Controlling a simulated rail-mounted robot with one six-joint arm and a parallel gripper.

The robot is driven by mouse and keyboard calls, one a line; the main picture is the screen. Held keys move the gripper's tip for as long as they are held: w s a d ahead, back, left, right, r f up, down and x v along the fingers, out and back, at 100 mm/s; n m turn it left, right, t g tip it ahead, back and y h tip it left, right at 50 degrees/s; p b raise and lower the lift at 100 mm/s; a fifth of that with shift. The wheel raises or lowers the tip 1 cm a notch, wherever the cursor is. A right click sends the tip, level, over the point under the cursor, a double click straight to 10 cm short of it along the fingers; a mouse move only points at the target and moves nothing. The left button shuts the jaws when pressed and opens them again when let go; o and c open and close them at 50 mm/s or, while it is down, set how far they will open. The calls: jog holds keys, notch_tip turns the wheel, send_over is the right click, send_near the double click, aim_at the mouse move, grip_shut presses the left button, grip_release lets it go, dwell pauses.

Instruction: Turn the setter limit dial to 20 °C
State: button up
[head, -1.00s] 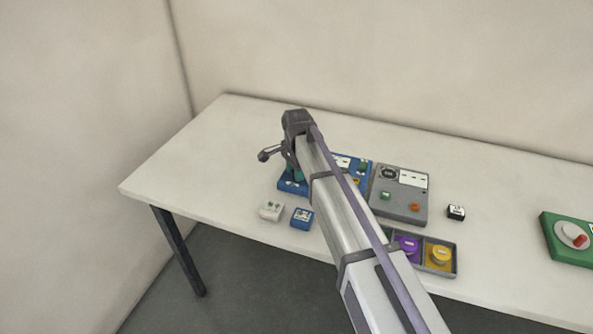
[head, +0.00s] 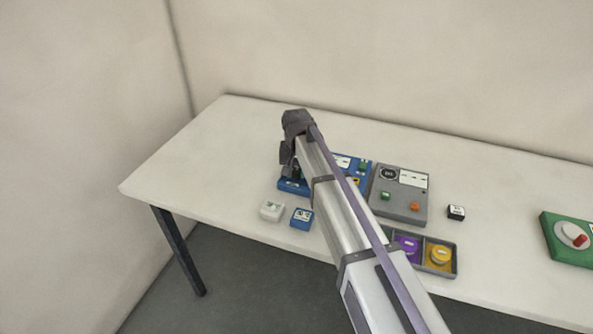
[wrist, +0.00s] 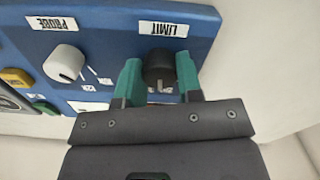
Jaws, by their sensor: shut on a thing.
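The blue panel (wrist: 115,20) fills the top of the wrist view, its labels upside down. The black dial (wrist: 159,66) sits beside the LIMIT label (wrist: 164,29). My gripper (wrist: 160,78) has its green fingers on both sides of this dial, shut on it. The scale around the dial is mostly hidden by the gripper, so I cannot read its setting. In the head view the blue panel (head: 291,185) is partly covered by my arm, and the dial is hidden there.
A white knob (wrist: 64,63) with a PROBE label is beside the dial. A grey panel (head: 405,207), a small white box (head: 271,211), a blue box (head: 302,218), a black-and-white block (head: 456,212) and a tray (head: 455,268) with purple and yellow pieces stand nearby. A green device (head: 555,252) is far right.

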aim_at(296, 171)
jog(key=n, duration=0.5)
jog(key=shift+n, duration=0.3)
jog(key=n, duration=0.5)
jog(key=shift+n, duration=0.4)
jog(key=o, duration=0.9)
notch_tip(296, 171, up, 11)
jog(key=p, duration=1.1)
jog(key=shift+f, duration=0.1)
